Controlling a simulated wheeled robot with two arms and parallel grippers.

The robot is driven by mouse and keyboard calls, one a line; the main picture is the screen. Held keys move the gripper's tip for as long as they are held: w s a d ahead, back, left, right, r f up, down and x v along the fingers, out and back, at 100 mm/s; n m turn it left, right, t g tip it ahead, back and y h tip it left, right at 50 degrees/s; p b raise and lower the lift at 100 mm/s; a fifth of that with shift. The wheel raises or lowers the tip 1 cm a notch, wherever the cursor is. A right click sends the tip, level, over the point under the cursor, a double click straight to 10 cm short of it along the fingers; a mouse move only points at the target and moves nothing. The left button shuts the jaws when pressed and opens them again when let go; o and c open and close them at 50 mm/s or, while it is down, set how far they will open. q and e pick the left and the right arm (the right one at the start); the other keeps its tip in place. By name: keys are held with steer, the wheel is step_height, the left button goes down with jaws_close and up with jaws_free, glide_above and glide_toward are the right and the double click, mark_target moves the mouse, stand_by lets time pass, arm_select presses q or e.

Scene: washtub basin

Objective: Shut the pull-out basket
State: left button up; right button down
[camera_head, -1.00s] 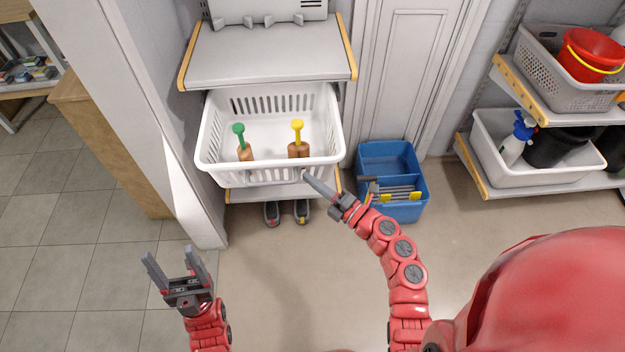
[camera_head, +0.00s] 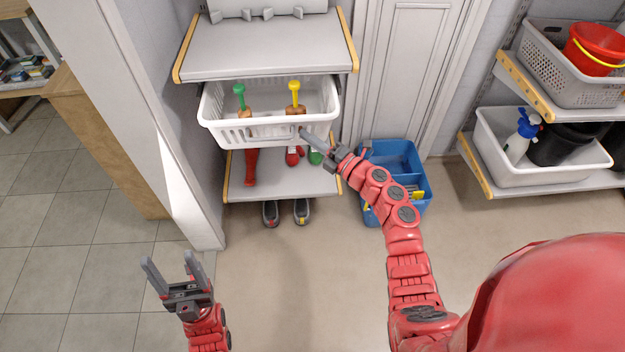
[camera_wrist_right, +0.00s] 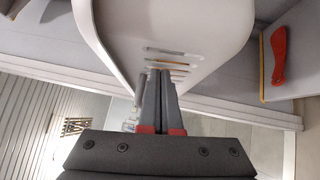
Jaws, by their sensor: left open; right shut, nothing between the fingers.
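The white pull-out basket (camera_head: 255,132) sits under the upper shelf in the head view, its front part still sticking out past that shelf. Two plungers stand in it, one with a green handle (camera_head: 240,92) and one with a yellow handle (camera_head: 294,90). My right gripper (camera_head: 306,134) is shut and empty, its fingertips at the right part of the basket's front wall. In the right wrist view the shut fingers (camera_wrist_right: 161,75) point at the slotted white basket wall (camera_wrist_right: 195,25); whether they touch is hard to tell. My left gripper (camera_head: 170,268) is open and empty, low at the left, away from the basket.
The grey upper shelf (camera_head: 265,48) is above the basket. A lower shelf (camera_head: 275,182) holds red and green items, with shoes (camera_head: 286,213) on the floor below. A blue caddy (camera_head: 395,152) stands at the right, partly behind my right arm. The floor in front is clear.

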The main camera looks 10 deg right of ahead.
steer(key=w+b, duration=0.2)
steer(key=w, duration=0.1)
steer(key=w+d+b, duration=0.1)
steer(key=w+b, duration=0.1)
steer(key=w, duration=0.2)
steer(key=w+b, duration=0.2)
steer(key=w, duration=0.2)
steer(key=shift+w+d+f+b, duration=0.1)
steer(key=shift+d+f+b, duration=0.05)
steer(key=shift+d+b, duration=0.25)
steer(key=shift+d+r, duration=0.1)
steer(key=shift+r, duration=0.2)
